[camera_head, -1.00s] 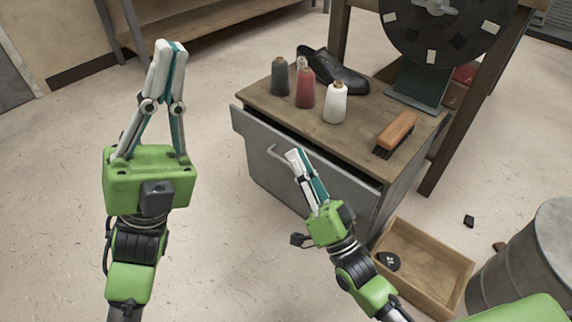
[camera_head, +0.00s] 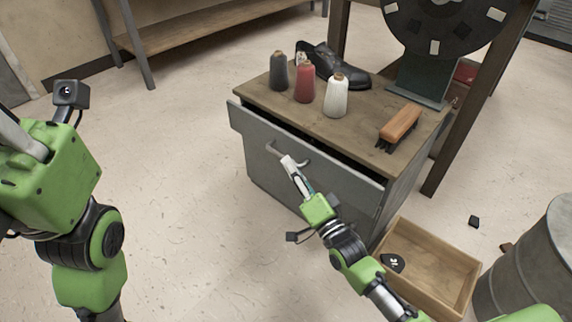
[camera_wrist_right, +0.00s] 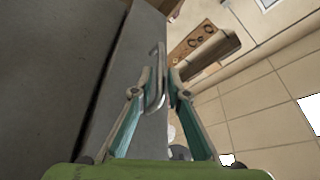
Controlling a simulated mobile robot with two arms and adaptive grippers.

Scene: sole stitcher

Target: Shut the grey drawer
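The grey drawer (camera_head: 330,188) is in a low cabinet with a wooden top. It stands partly open, with a dark gap behind its front panel. Its bent metal handle (camera_head: 303,160) is on the panel's face. My right gripper (camera_head: 289,163) is at the handle. In the right wrist view, the handle (camera_wrist_right: 155,90) lies between my right fingertips (camera_wrist_right: 161,75), which stand a little apart; firm contact is not clear. My left gripper (camera_head: 18,135) is at the left edge, away from the drawer, with its fingertips out of frame.
Thread spools (camera_head: 305,82), a black shoe (camera_head: 340,68) and a brush (camera_head: 400,125) stand on the cabinet top (camera_head: 365,120). A wooden crate (camera_head: 455,262) and a metal drum (camera_head: 530,270) are at the right. The floor left of the cabinet is clear.

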